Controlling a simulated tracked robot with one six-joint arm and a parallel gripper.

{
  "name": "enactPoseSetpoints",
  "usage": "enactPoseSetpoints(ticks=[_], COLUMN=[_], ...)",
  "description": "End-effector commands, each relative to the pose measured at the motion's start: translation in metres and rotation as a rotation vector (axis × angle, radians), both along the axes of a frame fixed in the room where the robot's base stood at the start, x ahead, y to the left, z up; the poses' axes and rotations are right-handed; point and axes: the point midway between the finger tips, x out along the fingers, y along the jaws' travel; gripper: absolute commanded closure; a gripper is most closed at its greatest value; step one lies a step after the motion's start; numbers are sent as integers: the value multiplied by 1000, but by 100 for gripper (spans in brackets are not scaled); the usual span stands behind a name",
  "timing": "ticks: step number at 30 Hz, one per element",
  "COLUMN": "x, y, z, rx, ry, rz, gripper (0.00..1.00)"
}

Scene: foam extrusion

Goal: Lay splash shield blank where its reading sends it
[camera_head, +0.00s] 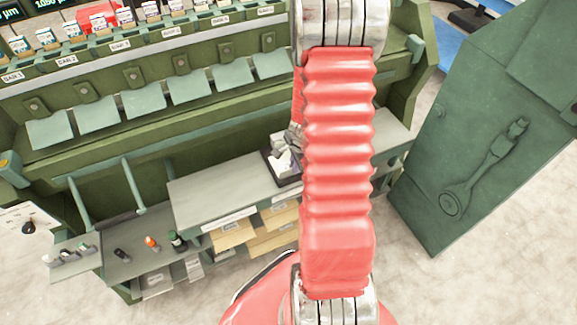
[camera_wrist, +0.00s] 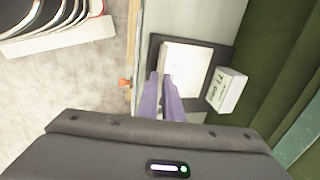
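My gripper (camera_wrist: 160,75) is low over a dark tray (camera_wrist: 226,56) in the wrist view. Its two purple fingers point toward a pale, flat-topped square piece (camera_wrist: 192,60) on the tray, which may be the splash shield blank. The fingers are close together; I cannot tell whether they hold its edge. A small white block (camera_wrist: 228,90) with printed characters, too blurred to read surely, sits to the right. In the head view the dark tray (camera_head: 269,154) stands on the bench, with pale items in it. My red arm hides most of my gripper there.
The green bench has a grey top (camera_head: 215,190). A row of numbered bays with hanging flaps (camera_head: 143,101) runs above it, under displays showing µm values (camera_head: 68,3). A lower left shelf (camera_head: 130,262) holds small bottles. A tall green cabinet (camera_head: 480,150) stands right.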

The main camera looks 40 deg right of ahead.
Motion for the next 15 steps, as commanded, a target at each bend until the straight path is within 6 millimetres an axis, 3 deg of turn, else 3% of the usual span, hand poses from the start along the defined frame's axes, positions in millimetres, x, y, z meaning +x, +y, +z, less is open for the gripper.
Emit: enactPoseSetpoints(ticks=[15], x=[0], y=[0], z=[2], rx=[0], ry=[0], rz=[1], gripper=[100])
